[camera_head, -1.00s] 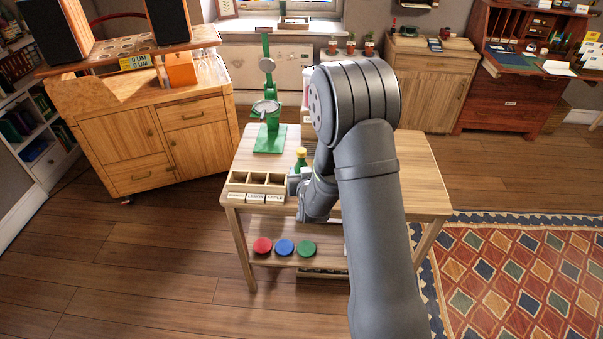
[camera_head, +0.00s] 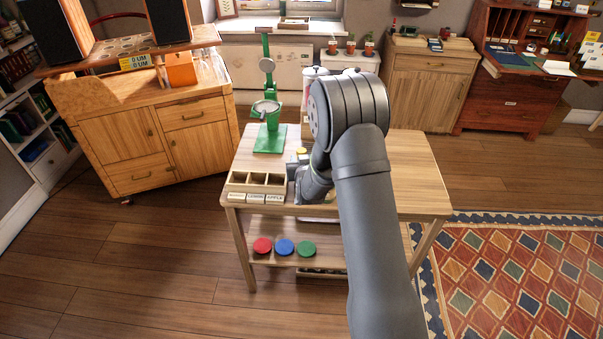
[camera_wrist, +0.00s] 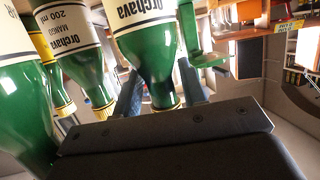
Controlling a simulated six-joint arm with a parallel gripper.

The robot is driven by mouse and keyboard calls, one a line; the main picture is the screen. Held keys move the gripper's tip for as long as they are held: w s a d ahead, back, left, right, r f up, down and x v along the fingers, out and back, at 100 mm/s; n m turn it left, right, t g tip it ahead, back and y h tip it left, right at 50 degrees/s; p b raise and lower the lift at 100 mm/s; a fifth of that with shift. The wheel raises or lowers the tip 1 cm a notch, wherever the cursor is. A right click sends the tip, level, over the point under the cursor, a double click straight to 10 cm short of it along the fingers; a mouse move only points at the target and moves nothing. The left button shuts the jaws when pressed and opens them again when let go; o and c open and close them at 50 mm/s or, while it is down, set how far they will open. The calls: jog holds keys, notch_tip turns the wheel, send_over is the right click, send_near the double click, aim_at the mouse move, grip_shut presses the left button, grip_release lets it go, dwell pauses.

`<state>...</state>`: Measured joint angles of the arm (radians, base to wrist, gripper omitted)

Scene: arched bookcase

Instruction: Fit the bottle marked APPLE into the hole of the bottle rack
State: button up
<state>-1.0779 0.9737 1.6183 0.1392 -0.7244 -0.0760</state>
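Several green bottles with yellow caps show upside down in the wrist view. One (camera_wrist: 62,45) reads MANGO 200 ml; another (camera_wrist: 22,110) stands nearer at the left. The middle bottle (camera_wrist: 148,60) reads orchava, and its flavour word is out of frame, so I cannot tell whether it is APPLE. My gripper (camera_wrist: 160,92) is open, its two fingers on either side of this bottle's neck and cap with gaps visible. In the head view a wooden box with three compartments (camera_head: 238,187), labelled LEMON and APPLE in front, stands on the table left of my gripper.
A green stand with a round dish (camera_head: 269,138) stands behind the box. Red (camera_head: 262,246), blue (camera_head: 284,247) and green (camera_head: 306,249) discs lie on the lower shelf. The table (camera_head: 412,180) is clear on its right. My arm hides the table's middle.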

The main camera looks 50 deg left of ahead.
grip_shut()
notch_tip(320, 180, up, 10)
jog(key=shift+s+a, duration=0.1)
jog(key=shift+a, duration=0.05)
jog(key=shift+s+a+r+n, duration=0.15)
jog(key=shift+r+n, duration=0.15)
jog(key=s+a+r+n+g+y, duration=0.2)
jog(key=s+a+n+g, duration=0.1)
jog(key=s+n+g, duration=0.2)
jog(key=shift+s+a+g, duration=0.15)
jog(key=shift+s+g, duration=0.85)
jog(key=shift+s, duration=0.15)
jog(key=shift+r, duration=0.1)
